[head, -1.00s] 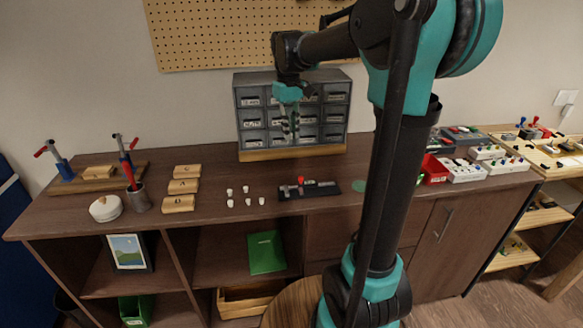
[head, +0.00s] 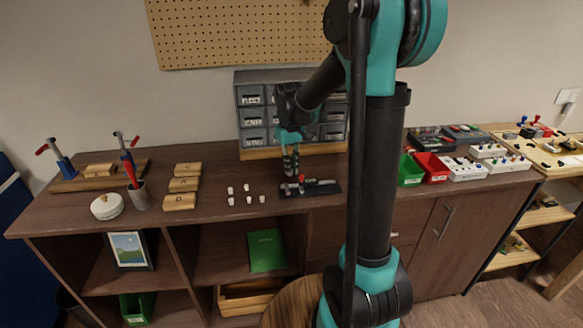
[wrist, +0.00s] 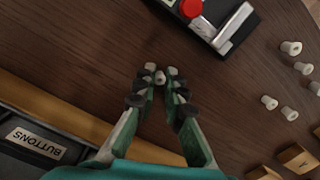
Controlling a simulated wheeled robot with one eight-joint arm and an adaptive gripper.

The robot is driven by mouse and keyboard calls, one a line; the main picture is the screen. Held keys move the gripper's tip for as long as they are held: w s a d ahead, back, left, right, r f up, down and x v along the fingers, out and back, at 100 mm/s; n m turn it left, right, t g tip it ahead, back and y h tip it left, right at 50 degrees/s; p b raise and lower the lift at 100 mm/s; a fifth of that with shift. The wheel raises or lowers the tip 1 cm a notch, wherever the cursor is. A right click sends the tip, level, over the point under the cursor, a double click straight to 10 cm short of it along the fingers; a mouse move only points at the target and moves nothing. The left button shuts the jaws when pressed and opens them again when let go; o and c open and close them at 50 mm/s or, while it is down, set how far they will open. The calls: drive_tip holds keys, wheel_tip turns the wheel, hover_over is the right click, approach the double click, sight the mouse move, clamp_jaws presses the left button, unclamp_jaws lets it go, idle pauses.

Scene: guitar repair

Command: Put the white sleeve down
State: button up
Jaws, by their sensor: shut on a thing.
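My gripper (head: 291,172) is low over the brown bench top, just behind the black fixture with the red knob (head: 312,188). In the wrist view my gripper (wrist: 161,78) points down with its fingertips close together. They are shut on a small white sleeve (wrist: 160,77), which shows between the tips. Whether the sleeve touches the bench cannot be told. Several other white sleeves (head: 246,188) stand on the bench to the left of the fixture. They also show at the right of the wrist view (wrist: 291,48).
The grey drawer cabinet (head: 243,117) on its wooden base stands close behind my gripper. Wooden blocks marked with letters (head: 180,202) lie at the left. A green bin (head: 410,172) and a red bin (head: 431,168) stand at the right. Bare bench surrounds the fingertips.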

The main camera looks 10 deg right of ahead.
drive_tip(key=shift+f, duration=0.1)
drive_tip(key=o, duration=0.7)
